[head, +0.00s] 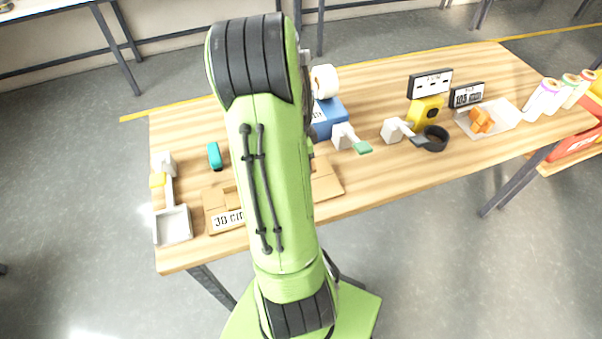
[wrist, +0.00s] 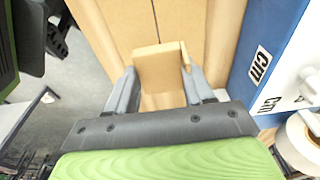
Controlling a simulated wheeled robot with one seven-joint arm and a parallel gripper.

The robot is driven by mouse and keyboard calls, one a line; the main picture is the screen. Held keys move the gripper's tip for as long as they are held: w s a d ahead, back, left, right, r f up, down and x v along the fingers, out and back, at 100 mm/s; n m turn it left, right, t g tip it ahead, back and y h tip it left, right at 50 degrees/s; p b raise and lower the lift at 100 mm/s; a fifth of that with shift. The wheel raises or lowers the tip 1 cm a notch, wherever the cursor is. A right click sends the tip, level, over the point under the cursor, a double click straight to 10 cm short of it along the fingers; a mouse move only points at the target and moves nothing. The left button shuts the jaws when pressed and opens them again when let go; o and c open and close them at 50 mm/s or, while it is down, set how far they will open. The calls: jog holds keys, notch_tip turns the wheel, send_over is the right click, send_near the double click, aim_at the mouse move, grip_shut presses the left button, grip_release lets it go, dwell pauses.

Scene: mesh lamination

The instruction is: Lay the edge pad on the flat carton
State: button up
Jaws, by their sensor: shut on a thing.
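The edge pad (wrist: 160,68) is a small tan cardboard piece. In the wrist view it sits between the two fingers of my gripper (wrist: 160,80), which is shut on it. The flat carton (wrist: 110,22) is brown with a dark seam and lies beyond the pad in that view. I cannot tell whether the pad touches it. In the head view the carton (head: 327,184) shows on both sides of my green arm, with a "30 cm" label at its front left. My arm hides its middle, and also hides the gripper and pad there.
A blue box (head: 325,116) stands behind the carton, with a white roll (head: 325,82) on it. A teal object (head: 215,156) and a white tray (head: 173,226) are to the left. A yellow device (head: 425,110) and a black ring (head: 435,139) stand right. The right front table is clear.

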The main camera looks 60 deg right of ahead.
notch_tip(320, 180, down, 7)
jog(key=shift+r+b, duration=0.2)
jog(key=shift+b, duration=0.5)
jog(key=o, duration=1.1)
